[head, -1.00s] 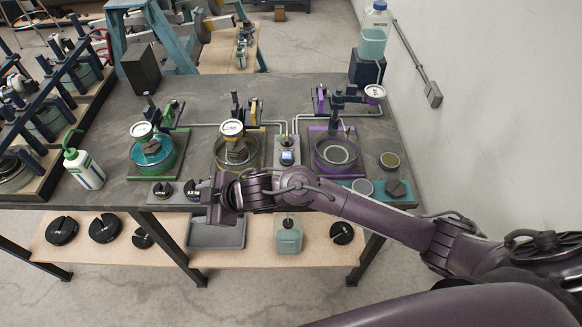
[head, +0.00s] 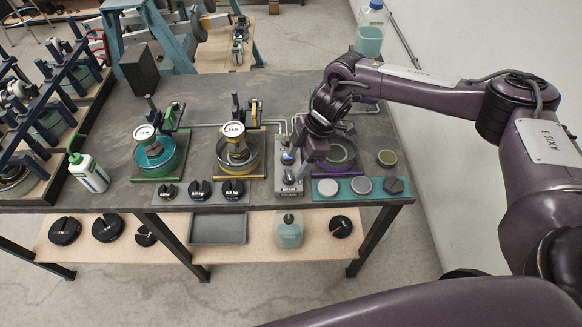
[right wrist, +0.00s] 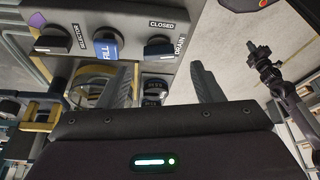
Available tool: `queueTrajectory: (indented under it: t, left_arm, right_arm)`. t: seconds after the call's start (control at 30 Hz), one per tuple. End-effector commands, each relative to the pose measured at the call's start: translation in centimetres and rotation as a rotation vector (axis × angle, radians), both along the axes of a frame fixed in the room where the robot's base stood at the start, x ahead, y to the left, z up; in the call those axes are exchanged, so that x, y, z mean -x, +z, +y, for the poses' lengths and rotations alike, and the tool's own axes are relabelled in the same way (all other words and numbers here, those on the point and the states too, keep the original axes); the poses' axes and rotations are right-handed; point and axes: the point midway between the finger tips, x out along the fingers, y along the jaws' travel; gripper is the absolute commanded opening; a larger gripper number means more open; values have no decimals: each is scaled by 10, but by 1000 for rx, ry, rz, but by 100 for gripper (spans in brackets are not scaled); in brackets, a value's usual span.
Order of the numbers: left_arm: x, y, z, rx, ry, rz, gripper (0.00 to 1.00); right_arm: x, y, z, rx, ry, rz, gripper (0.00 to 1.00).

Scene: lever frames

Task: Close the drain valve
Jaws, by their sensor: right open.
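The control panel (head: 287,182) is a grey box at the table's front, between the yellow and purple stations. In the right wrist view the panel (right wrist: 130,13) carries a SELECTOR knob (right wrist: 53,41), a blue FILL control (right wrist: 107,46) and the dark drain valve knob (right wrist: 159,48). A CLOSED label and a DRAIN label sit beside the drain knob; I cannot tell its setting. My right gripper (right wrist: 163,66) is open and empty, its fingers spread to either side below the drain knob, apart from it. In the head view my right gripper (head: 300,160) hangs over the panel. My left gripper is not in view.
Green (head: 156,172) and yellow (head: 238,170) stations stand left of the panel. The purple station (head: 341,166) is close on the right, partly behind my arm. Black weights (head: 198,190) sit in front left. A teal tray (head: 327,198) with discs lies front right. A wall (head: 455,150) bounds the right.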

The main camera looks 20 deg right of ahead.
Motion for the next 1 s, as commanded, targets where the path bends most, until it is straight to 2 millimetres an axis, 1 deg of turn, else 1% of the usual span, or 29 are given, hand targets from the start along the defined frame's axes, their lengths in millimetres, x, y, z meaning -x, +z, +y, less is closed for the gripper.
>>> queueTrajectory:
  t: [0.03,0.1,0.3,0.43,0.63,0.67,0.9,1.0]
  left_arm:
    - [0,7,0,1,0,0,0]
    - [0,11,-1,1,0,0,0]
    - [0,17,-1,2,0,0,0]
    - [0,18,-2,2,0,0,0]
    - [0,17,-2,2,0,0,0]
    - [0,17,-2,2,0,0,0]
    - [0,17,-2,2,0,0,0]
    - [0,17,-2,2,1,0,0]
  right_arm:
    - [0,-6,4,1,1,3,60]
    - [0,-16,9,1,1,3,60]
    - [0,-39,18,0,1,0,60]
    - [-1,-44,19,-1,0,-2,60]
    - [-1,-45,19,-1,1,-4,60]
    - [-1,-45,19,-1,1,-4,59]
    - [-1,-45,20,-1,1,-3,27]
    - [-1,-45,20,-1,1,-3,15]
